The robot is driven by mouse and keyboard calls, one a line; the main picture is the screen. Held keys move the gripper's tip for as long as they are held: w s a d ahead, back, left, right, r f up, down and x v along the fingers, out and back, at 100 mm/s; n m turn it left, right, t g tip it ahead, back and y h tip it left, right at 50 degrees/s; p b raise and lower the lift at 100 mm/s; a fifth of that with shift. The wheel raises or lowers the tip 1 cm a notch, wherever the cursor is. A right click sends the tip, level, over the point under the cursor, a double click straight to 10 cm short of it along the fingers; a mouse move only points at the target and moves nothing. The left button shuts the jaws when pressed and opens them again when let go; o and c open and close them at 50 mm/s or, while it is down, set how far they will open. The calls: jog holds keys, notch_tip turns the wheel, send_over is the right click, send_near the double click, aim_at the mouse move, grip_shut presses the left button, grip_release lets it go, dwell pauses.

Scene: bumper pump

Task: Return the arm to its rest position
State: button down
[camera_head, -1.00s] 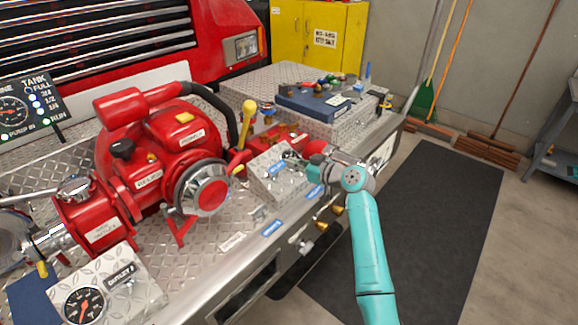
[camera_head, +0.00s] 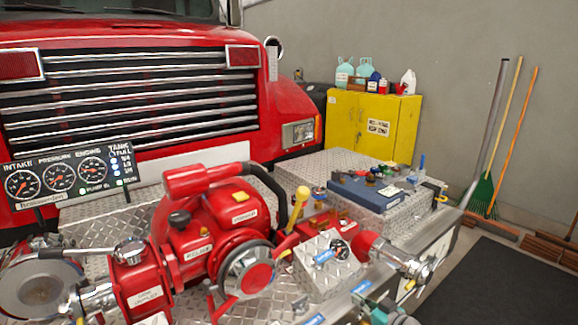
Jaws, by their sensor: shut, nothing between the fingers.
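Only a small teal and grey part of my arm (camera_head: 393,317) shows, at the bottom edge right of centre, by the front edge of the bumper deck. The picture's edge cuts it off, and I cannot make out the fingers of my gripper. The red pump (camera_head: 215,235) stands on the diamond-plate deck, left of the visible arm part. A red-capped silver fitting (camera_head: 372,248) sticks out at the right of the pump, above the arm part, and looks apart from it.
A gauge panel (camera_head: 68,178) stands at the left. A yellow lever (camera_head: 299,205) rises by the pump. A blue case (camera_head: 368,190) with small items lies on the deck. A yellow cabinet (camera_head: 375,128) and leaning brooms are behind.

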jog(key=s+a+f+m+h, duration=0.1)
jog(key=s+f+m+h, duration=0.1)
jog(key=s+f, duration=0.5)
jog(key=s+f+m+h, duration=0.1)
jog(key=s+f+h, duration=0.15)
jog(key=s, duration=0.95)
jog(key=s+a+f+m+h, duration=0.1)
jog(key=s+f+m, duration=0.1)
jog(key=s+f, duration=0.55)
jog(key=s+r+h, duration=0.1)
jog(key=s+r, duration=0.2)
jog(key=s, duration=0.6)
jog(key=s+r+h, duration=0.1)
jog(key=s+r, duration=0.1)
jog(key=s, duration=0.8)
jog(key=s+r+t, duration=0.1)
jog(key=s+r, duration=1)
jog(key=shift+a+r+t, duration=0.15)
jog(key=shift+r+t, duration=0.05)
jog(key=shift+t, duration=0.2)
